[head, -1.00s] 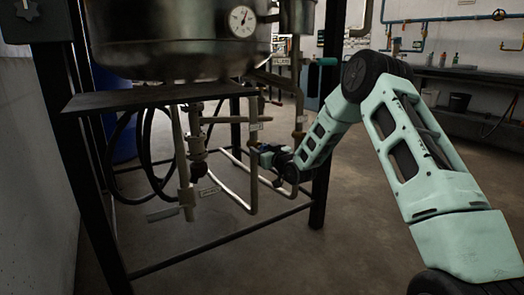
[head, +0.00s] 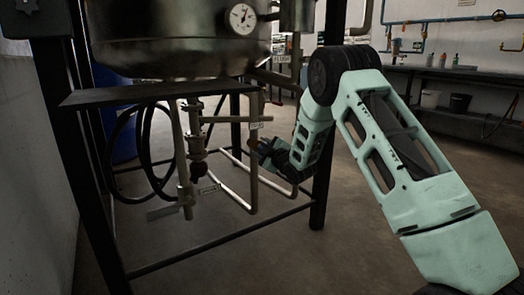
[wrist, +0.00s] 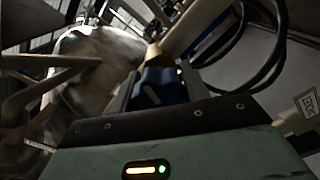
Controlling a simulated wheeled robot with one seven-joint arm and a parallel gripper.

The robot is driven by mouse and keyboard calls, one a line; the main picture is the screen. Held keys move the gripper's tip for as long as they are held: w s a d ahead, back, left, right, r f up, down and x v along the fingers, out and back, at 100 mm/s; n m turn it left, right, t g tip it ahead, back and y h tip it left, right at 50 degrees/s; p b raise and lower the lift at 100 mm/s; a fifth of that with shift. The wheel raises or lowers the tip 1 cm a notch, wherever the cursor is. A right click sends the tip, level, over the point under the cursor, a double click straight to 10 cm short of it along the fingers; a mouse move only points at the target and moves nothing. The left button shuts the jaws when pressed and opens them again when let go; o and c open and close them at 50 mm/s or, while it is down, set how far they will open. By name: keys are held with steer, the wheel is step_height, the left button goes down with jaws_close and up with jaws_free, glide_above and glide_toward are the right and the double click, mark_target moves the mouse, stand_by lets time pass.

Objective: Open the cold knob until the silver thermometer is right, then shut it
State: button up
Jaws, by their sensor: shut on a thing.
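A round white-faced dial thermometer (head: 241,19) sits on the front of the big steel vessel. Its needle points roughly upward, but the scale is too small to read. My gripper (head: 261,150) is low under the vessel's right side, by the pipes. In the wrist view my gripper (wrist: 158,82) is shut on a dark blue knob (wrist: 160,88), which sits between the two fingers at the end of a tan pipe. I take this as the cold knob; its label is not readable and its opening cannot be told. In the head view my gripper hides the knob.
The steel vessel (head: 175,45) stands on a black frame whose right post (head: 322,190) is close to my arm. Tan pipes with small tags (head: 209,189) and a valve (head: 197,152) hang left of my gripper. Black hoses loop at the left. Open floor lies at right.

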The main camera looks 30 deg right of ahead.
steer(key=shift+f+n+b, duration=0.15)
steer(key=shift+n+b, duration=0.65)
steer(key=shift+n, duration=3)
steer(key=o, duration=1)
steer(key=shift+s, duration=0.1)
steer(key=s+p, duration=0.1)
steer(key=s, duration=0.4)
steer(key=s+p, duration=0.2)
steer(key=s, duration=0.4)
steer(key=s+p, duration=0.2)
steer(key=s, duration=0.4)
steer(key=shift+s+d, duration=0.15)
steer(key=shift+d, duration=0.15)
